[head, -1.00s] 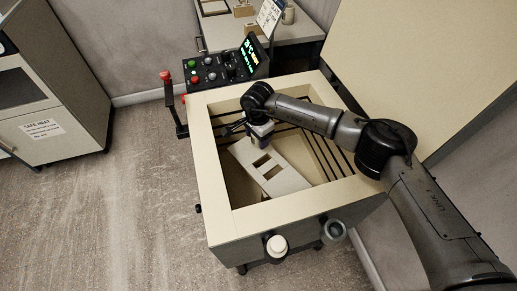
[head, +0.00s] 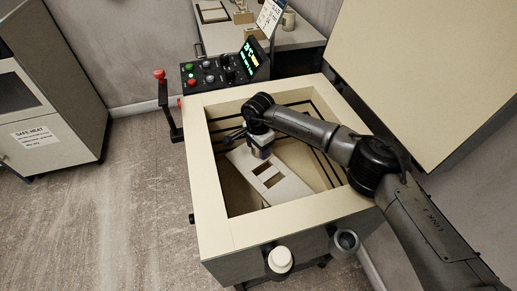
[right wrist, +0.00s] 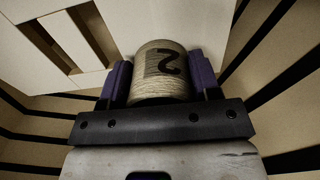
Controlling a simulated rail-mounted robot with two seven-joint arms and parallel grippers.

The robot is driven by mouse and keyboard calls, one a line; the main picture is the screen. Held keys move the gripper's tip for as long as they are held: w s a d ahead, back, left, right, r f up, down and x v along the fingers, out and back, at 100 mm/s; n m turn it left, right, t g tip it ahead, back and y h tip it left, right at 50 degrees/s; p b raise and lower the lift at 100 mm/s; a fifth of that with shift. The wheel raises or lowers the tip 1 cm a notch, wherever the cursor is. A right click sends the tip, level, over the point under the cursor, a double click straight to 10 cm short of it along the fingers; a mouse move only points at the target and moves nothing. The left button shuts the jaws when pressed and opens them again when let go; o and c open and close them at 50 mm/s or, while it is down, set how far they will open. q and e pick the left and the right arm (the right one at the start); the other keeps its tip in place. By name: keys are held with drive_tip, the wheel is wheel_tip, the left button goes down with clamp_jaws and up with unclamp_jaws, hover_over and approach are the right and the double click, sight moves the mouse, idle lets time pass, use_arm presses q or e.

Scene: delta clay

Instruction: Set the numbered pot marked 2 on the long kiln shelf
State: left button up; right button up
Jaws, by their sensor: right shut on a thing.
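The long kiln shelf (head: 289,189) is a pale slab with rectangular openings, lying inside the open kiln in the head view. It also fills the upper part of the right wrist view (right wrist: 205,25). My right gripper (head: 261,152) is down inside the kiln over the shelf's far end. Its purple-padded fingers are shut on the pot marked 2 (right wrist: 160,88), a pale ribbed cylinder with a dark 2 on its side. The shelf is right behind the pot in the wrist view; I cannot tell whether they touch. The pot is mostly hidden in the head view. My left gripper is not in view.
The kiln's thick rim (head: 215,190) surrounds the chamber, with dark bars along its inner walls. The raised lid (head: 430,70) stands at the right. A control panel (head: 225,68) and a bench (head: 290,38) are behind. The floor at left is clear.

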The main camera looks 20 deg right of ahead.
drive_tip(key=o, duration=1)
drive_tip(key=shift+c, duration=0.2)
wheel_tip(320, 180, up, 12)
drive_tip(key=p, duration=0.5)
drive_tip(key=shift+r, duration=0.15)
